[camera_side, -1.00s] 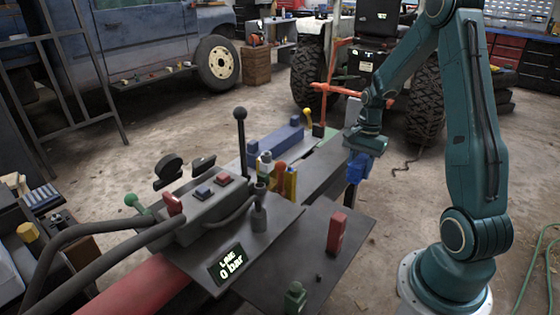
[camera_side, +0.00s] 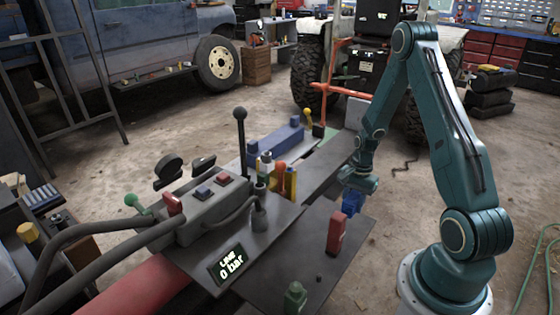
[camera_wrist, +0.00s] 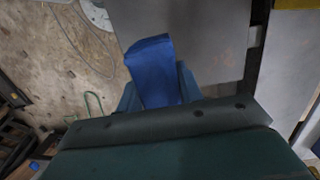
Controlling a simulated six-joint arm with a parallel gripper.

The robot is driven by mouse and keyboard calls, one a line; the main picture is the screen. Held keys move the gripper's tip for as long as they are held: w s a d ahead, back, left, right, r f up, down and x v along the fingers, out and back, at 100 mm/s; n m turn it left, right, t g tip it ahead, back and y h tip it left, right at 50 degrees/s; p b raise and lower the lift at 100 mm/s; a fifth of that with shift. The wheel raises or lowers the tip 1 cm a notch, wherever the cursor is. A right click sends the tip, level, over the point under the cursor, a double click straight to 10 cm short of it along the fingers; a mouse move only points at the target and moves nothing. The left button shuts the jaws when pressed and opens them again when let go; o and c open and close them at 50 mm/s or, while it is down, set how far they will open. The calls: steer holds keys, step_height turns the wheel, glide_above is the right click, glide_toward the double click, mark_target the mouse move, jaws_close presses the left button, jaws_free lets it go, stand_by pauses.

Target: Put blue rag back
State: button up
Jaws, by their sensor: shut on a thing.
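The blue rag (camera_side: 352,202) hangs below my gripper (camera_side: 356,186) in the side view, beside the upper right edge of the dark metal plate (camera_side: 300,262). I cannot tell from the side view how high it is above the plate. In the wrist view the blue rag (camera_wrist: 150,62) stands out between the two fingers of my gripper (camera_wrist: 158,92), which are shut on it. A grey flat surface (camera_wrist: 205,45) lies beyond the rag there. The lower part of the rag is hidden by the gripper.
A red block (camera_side: 337,233) stands upright on the plate close to the rag. A small green object (camera_side: 295,297) stands at its front. Yellow and orange bottles (camera_side: 286,180) and a control box (camera_side: 213,205) with a black-knobbed lever (camera_side: 240,135) are to the left.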

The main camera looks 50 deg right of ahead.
mark_target(355, 194)
steer(key=shift+f, duration=1.2)
steer(key=shift+f, duration=2.15)
steer(key=shift+f, duration=0.3)
steer(key=o, duration=1)
steer(key=shift+c, duration=0.2)
steer(key=shift+r, duration=0.25)
steer(key=shift+d+r, duration=0.3)
steer(key=shift+r, duration=1.95)
steer(key=shift+d+r, duration=0.25)
steer(key=shift+r, duration=1.95)
steer(key=shift+d+r, duration=0.3)
steer(key=shift+r, duration=1.95)
steer(key=shift+w+r, duration=0.1)
